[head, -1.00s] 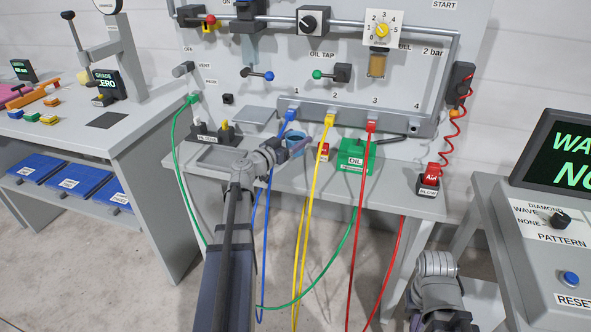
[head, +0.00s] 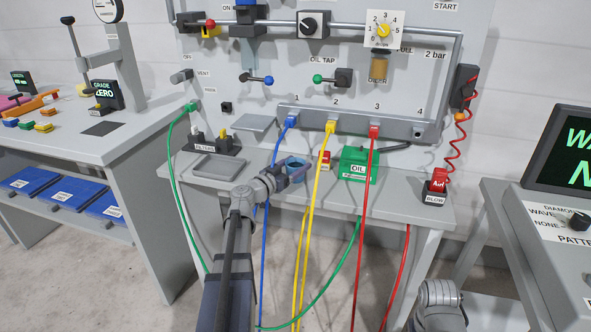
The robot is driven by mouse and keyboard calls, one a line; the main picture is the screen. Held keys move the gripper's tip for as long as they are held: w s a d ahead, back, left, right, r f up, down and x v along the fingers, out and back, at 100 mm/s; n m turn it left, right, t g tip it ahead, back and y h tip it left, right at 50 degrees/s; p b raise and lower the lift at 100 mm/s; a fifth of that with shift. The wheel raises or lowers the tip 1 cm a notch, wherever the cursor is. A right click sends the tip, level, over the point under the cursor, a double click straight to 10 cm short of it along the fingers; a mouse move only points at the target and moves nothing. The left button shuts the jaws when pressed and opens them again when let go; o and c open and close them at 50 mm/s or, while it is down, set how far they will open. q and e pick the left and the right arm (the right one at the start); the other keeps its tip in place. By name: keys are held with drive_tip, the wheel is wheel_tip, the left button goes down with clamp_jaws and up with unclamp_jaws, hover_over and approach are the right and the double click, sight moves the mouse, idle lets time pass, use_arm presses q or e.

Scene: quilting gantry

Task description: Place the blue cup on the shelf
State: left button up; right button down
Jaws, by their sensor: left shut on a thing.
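The blue cup (head: 298,164) is at the front of the grey bench in the middle of the head view, just left of the yellow hose. My left gripper (head: 287,174) is shut on it from the left. The wrist and the gripper hide part of the cup, and I cannot tell whether its base touches anything. A small flat grey shelf (head: 256,122) sticks out from the panel, behind and to the left of the cup, and looks empty. Part of my right arm shows at the lower right, but its gripper is not in view.
Blue, yellow and red hoses (head: 313,200) hang from the numbered rail (head: 350,124) close to the cup. A grey tray (head: 217,168) lies on the bench to the left. A green oil box (head: 356,166) and a red block (head: 324,161) stand to the right.

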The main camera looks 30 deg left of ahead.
use_arm(q)
drive_tip(key=shift+f, duration=0.1)
drive_tip(key=o, duration=1.4)
drive_tip(key=shift+s, duration=0.25)
drive_tip(key=s+a, duration=0.2)
drive_tip(key=s, duration=0.9)
drive_tip(key=shift+s, duration=0.2)
